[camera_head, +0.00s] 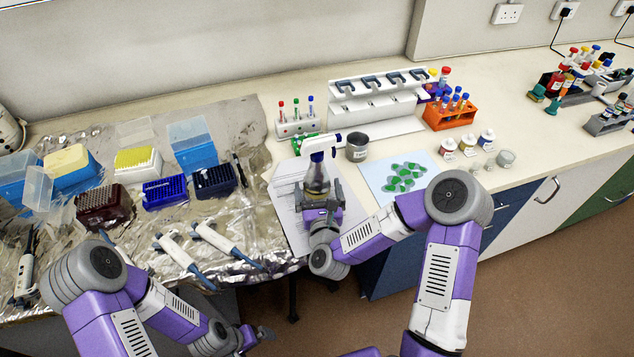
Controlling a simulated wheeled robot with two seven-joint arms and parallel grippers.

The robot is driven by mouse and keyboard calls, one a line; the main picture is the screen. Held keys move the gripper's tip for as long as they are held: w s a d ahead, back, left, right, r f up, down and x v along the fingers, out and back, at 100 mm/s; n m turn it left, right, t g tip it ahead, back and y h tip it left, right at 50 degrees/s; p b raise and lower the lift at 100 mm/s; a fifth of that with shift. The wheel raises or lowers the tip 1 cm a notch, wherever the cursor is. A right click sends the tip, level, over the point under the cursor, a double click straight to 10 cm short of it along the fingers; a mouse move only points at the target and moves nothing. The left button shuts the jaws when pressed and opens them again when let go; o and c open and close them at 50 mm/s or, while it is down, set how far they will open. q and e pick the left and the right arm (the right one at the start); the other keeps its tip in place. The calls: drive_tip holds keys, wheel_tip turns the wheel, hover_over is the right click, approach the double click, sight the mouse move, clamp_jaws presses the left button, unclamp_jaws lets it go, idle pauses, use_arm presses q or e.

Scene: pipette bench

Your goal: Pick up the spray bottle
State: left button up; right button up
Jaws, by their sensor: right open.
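The spray bottle (317,177) stands upright on white paper sheets near the front of the bench. It has a white and dark blue trigger head and a clear body. My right gripper (320,188) is at the bottle from the front, open, with its fingers at the lower body. The bottle's base is hidden behind the gripper, and I cannot tell whether the fingers touch it. My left gripper (262,334) hangs low in front of the bench edge, away from the bottle; its jaws are too small to read.
A grey metal cup (357,147) stands just right of the bottle, and a blue-white sheet with green pieces (398,178) lies further right. A white pipette rack (375,104) is behind. Pipettes (215,238) and tip boxes (164,191) lie left on foil.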

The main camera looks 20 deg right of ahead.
drive_tip(key=shift+w+d, duration=0.15)
drive_tip(key=shift+w, duration=0.8)
drive_tip(key=shift+c, duration=0.2)
drive_tip(key=c, duration=1.4)
drive_tip(key=shift+r, duration=0.15)
drive_tip(key=shift+c, duration=1)
